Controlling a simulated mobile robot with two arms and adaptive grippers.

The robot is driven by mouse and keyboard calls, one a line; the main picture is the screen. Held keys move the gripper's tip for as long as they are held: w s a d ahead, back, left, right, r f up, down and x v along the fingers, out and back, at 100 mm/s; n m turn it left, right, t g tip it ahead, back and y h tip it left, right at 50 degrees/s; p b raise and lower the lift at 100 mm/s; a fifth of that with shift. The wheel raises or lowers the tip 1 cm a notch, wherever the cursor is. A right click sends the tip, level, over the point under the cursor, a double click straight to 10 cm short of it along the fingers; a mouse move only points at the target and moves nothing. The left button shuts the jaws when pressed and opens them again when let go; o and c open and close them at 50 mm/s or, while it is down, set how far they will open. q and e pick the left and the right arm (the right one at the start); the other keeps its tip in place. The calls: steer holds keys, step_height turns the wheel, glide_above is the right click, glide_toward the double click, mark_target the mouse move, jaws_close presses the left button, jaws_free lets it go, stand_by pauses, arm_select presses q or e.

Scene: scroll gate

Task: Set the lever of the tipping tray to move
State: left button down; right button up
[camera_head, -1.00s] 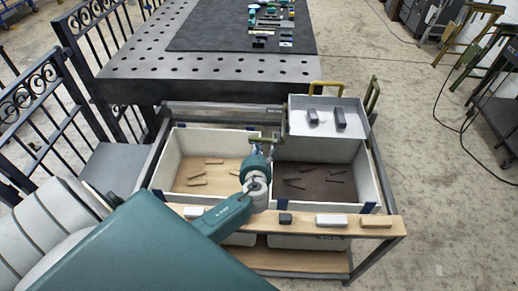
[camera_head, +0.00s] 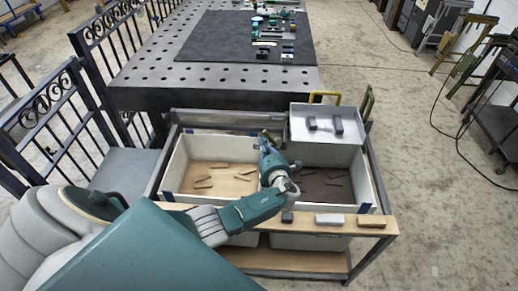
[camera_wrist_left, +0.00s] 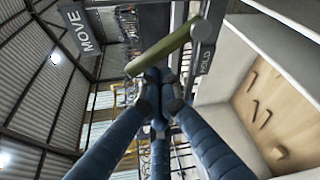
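The grey tipping tray (camera_head: 300,128) stands over the back of the right bin and looks level, with two dark blocks in it. The olive lever bar (camera_wrist_left: 165,46) crosses the left wrist view, between a MOVE sign (camera_wrist_left: 80,30) at left and a HOLD sign (camera_wrist_left: 206,60) at right. My left gripper (camera_wrist_left: 155,82) has its blue fingers drawn together, tips right at the bar's lower edge; contact is unclear. In the head view my left gripper (camera_head: 267,148) is at the divider between the bins, hiding most of the lever. My right gripper is not in view.
The left bin (camera_head: 176,165) and right bin (camera_head: 372,185) hold several small sticks. A wooden front ledge (camera_head: 345,228) carries blocks. A perforated metal table (camera_head: 150,75) stands behind, and black railings (camera_head: 50,120) are at left.

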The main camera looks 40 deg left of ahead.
mark_target(270, 137)
arm_select(q)
steer(key=m, duration=0.1)
steer(key=w+d+r+m+y, duration=0.1)
steer(key=m, duration=0.1)
steer(key=shift+w+d+t, duration=0.15)
steer(key=shift+d+t, duration=0.15)
steer(key=shift+w+d+r, duration=0.1)
steer(key=shift+d+r, duration=0.1)
steer(key=shift+r, duration=0.05)
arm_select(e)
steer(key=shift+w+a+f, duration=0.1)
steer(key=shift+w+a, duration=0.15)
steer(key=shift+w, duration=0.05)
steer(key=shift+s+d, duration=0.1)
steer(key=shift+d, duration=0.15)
